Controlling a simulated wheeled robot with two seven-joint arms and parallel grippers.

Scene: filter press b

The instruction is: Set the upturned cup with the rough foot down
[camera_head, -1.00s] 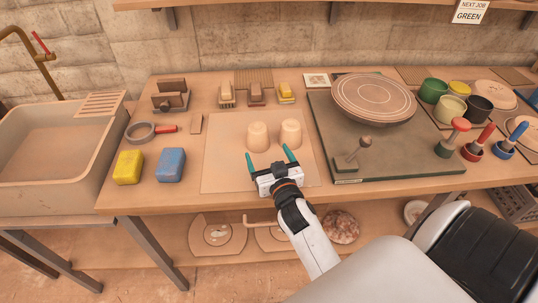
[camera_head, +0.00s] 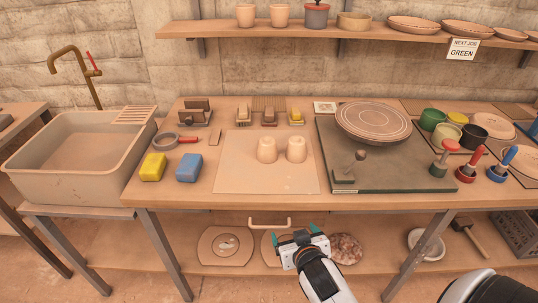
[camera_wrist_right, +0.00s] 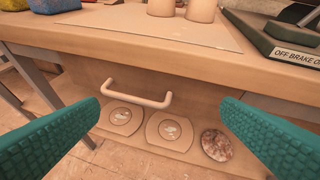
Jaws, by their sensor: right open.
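Two beige cups (camera_head: 266,149) (camera_head: 296,149) stand side by side on a pale mat (camera_head: 235,175) on the workbench. Their tops look closed, so they appear upturned; I cannot tell which has the rough foot. Their lower parts also show at the top of the right wrist view (camera_wrist_right: 161,8) (camera_wrist_right: 201,10). My right gripper (camera_head: 298,236) is open and empty, in front of the bench and below its top edge, apart from the cups. Its teal fingers (camera_wrist_right: 160,130) spread wide in the right wrist view. My left gripper is not in view.
A bench handle (camera_wrist_right: 137,90) sits below the front edge. A wheel disc (camera_head: 373,122) and green board (camera_head: 400,172) stand right of the mat. Yellow (camera_head: 153,167) and blue (camera_head: 189,167) sponges lie left. A sink (camera_head: 75,160) is at far left, a shelf (camera_head: 215,30) above.

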